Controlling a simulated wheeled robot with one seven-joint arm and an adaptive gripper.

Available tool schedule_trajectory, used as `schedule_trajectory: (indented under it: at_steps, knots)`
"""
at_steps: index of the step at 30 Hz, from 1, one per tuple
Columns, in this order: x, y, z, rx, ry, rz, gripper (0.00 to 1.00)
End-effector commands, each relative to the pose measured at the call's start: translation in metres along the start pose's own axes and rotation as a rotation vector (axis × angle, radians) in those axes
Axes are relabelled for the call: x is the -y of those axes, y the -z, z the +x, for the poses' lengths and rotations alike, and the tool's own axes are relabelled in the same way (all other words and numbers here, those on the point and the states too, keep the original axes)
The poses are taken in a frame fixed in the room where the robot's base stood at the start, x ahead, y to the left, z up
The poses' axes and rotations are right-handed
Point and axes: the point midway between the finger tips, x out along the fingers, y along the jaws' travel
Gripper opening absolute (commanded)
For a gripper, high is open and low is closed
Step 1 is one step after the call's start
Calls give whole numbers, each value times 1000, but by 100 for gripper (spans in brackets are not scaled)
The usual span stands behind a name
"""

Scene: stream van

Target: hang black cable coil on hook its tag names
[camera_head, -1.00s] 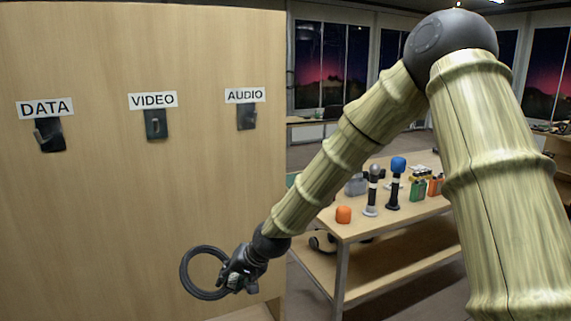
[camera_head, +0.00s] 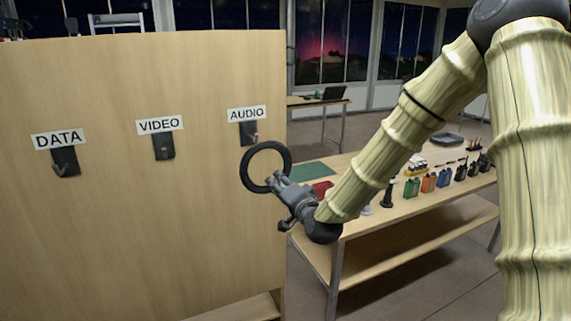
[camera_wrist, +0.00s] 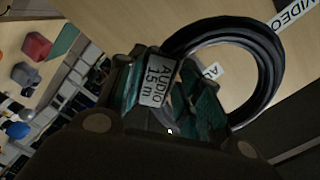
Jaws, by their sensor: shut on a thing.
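The black cable coil (camera_head: 245,171) is a ring held upright in my gripper (camera_head: 275,182), which is shut on its lower right edge. In the wrist view the coil (camera_wrist: 275,75) extends from the jaws, and its tag (camera_wrist: 158,82) reads "AUDIO 15 m". The AUDIO hook (camera_head: 249,134) is on the wooden panel under its label (camera_head: 247,114). In the head view the coil appears just below and right of this hook; I cannot tell the depth gap. The VIDEO hook (camera_head: 163,147) and DATA hook (camera_head: 65,162) are farther left, all bare.
The wooden panel (camera_head: 150,235) ends at a right edge close to my gripper. Behind it, a table (camera_head: 375,235) carries a green mat (camera_head: 309,173), a red item (camera_head: 321,188) and several small devices. The panel below the hooks is clear.

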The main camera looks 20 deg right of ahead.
Motion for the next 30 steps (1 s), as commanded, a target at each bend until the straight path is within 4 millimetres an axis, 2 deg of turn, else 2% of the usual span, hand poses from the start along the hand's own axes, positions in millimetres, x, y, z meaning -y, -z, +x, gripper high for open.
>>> schedule_trajectory:
  at_steps: [1,6,14,30]
  knots:
    - [9,11,-2,-18,8,1,0]
    - [14,24,-6,-51,21,1,0]
    - [14,26,1,-56,23,-1,0]
    - [15,27,33,-54,22,-1,0]
